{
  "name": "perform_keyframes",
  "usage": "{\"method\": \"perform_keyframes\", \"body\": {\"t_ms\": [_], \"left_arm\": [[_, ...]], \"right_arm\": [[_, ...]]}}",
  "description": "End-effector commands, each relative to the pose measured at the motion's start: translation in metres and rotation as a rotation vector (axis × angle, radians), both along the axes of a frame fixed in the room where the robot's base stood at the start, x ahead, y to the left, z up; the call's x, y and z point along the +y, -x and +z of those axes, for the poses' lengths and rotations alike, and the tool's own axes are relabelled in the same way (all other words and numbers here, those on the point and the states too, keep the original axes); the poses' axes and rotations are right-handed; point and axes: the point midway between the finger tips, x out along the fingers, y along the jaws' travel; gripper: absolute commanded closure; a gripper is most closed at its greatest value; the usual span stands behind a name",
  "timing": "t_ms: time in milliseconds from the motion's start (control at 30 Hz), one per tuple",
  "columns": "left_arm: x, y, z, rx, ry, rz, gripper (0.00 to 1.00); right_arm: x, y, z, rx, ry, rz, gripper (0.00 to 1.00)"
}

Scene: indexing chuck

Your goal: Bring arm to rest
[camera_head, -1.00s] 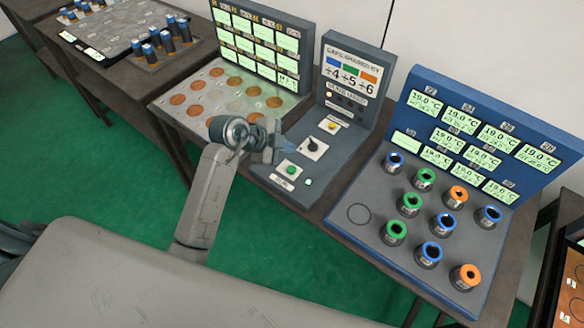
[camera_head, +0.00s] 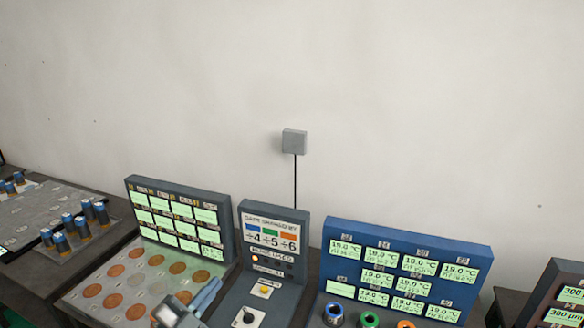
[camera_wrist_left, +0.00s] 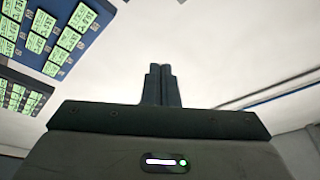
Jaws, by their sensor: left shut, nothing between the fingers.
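My left gripper (camera_head: 208,294) is at the bottom of the head view, in front of the right part of the panel with round discs. Its two fingers are together and empty, and they point up and to the right. In the left wrist view the closed fingers (camera_wrist_left: 161,84) stand upright against a pale background with nothing between them. Most of my left arm is below the head view's edge. My right gripper is in neither view.
The grey control console (camera_head: 272,234) with a knob (camera_head: 248,317) stands right of the gripper. A blue panel of displays (camera_head: 405,270) is further right. The disc panel (camera_head: 75,297) and blue-capped cylinders (camera_head: 60,243) are left. A bare wall (camera_head: 420,120) rises behind.

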Motion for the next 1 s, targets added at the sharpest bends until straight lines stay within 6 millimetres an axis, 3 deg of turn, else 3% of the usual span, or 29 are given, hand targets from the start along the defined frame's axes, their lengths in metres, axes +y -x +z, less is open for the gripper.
{"method": "perform_keyframes", "body": {"t_ms": [100, 233, 367, 500, 600, 700, 800, 1000], "left_arm": [[0.038, 0.015, 0.022, -0.073, 0.175, 0.180, 1.00], [0.089, 0.032, 0.024, -0.057, 0.347, 0.412, 1.00], [0.135, 0.052, -0.002, 0.070, 0.477, 0.649, 1.00], [0.166, 0.084, -0.054, 0.324, 0.555, 0.867, 1.00], [0.172, 0.113, -0.097, 0.563, 0.564, 0.976, 1.00], [0.166, 0.145, -0.134, 0.801, 0.539, 1.029, 1.00], [0.155, 0.174, -0.160, 0.996, 0.497, 1.039, 1.00], [0.129, 0.225, -0.191, 1.305, 0.401, 0.996, 1.00]], "right_arm": [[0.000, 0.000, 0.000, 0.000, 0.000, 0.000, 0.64], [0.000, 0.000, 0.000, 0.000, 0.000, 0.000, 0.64], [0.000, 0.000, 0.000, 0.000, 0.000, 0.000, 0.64], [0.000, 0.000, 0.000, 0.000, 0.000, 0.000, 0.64], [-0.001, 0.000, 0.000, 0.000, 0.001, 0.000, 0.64], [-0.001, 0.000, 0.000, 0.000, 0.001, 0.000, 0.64], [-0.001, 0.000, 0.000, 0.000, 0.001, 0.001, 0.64], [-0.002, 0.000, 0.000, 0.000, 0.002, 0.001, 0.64]]}}
